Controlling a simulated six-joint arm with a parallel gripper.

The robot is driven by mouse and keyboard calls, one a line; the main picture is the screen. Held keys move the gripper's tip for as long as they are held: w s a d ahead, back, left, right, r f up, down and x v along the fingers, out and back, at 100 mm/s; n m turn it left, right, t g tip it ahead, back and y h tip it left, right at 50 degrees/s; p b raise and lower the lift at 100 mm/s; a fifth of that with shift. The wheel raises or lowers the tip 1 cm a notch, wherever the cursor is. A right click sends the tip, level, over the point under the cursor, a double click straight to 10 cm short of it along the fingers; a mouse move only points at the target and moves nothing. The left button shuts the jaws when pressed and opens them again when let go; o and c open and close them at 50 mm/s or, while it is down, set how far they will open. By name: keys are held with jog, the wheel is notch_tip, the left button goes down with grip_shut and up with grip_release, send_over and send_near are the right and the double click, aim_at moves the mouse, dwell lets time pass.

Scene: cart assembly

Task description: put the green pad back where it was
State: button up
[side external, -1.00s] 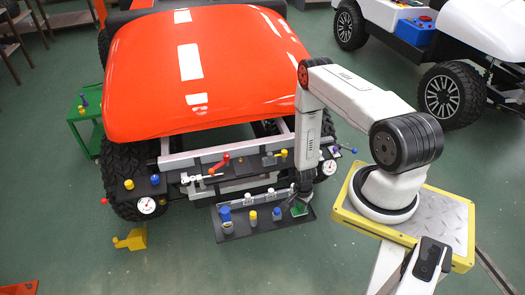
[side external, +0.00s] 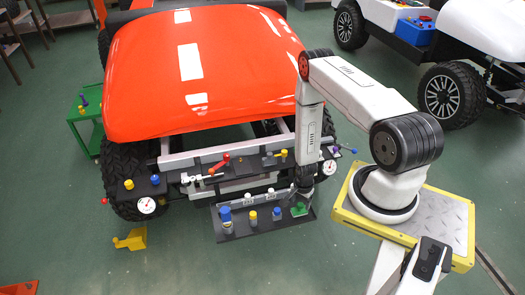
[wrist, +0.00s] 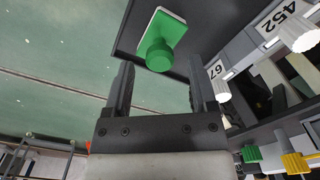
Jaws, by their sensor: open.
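The green pad (side external: 299,209), a flat green plate with a round green knob, sits at the right end of the dark tray (side external: 238,234) in front of the cart. It also shows in the wrist view (wrist: 165,32), its knob towards my gripper. My gripper (side external: 302,196) is just above and behind the pad in the side external view.
Blue (side external: 226,219) and yellow (side external: 253,218) knobbed parts stand on the tray left of the pad. White cylinders (wrist: 307,38) with number labels stand beside it. The cart's front bar with a red lever (side external: 219,163) lies behind. Open floor lies in front.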

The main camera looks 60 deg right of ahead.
notch_tip(320, 180, up, 10)
dwell(0.7)
jog(key=shift+f, duration=0.1)
dwell(0.4)
notch_tip(320, 180, up, 10)
jog(key=n, duration=0.5)
send_over(299, 204)
jog(key=w+a, duration=0.3)
jog(key=w, duration=0.3)
jog(key=w+a+r+n+t, duration=0.1)
jog(key=w+a+r+n, duration=0.1)
jog(key=a+r+n, duration=0.45)
jog(key=s+a+r+n+t, duration=0.1)
jog(key=s+a+r+n, duration=0.1)
jog(key=a+r+n, duration=0.6)
notch_tip(299, 204, up, 6)
jog(key=shift+s+a+r+t, duration=0.1)
jog(key=shift+s+a+t, duration=0.25)
jog(key=shift+a, duration=0.8)
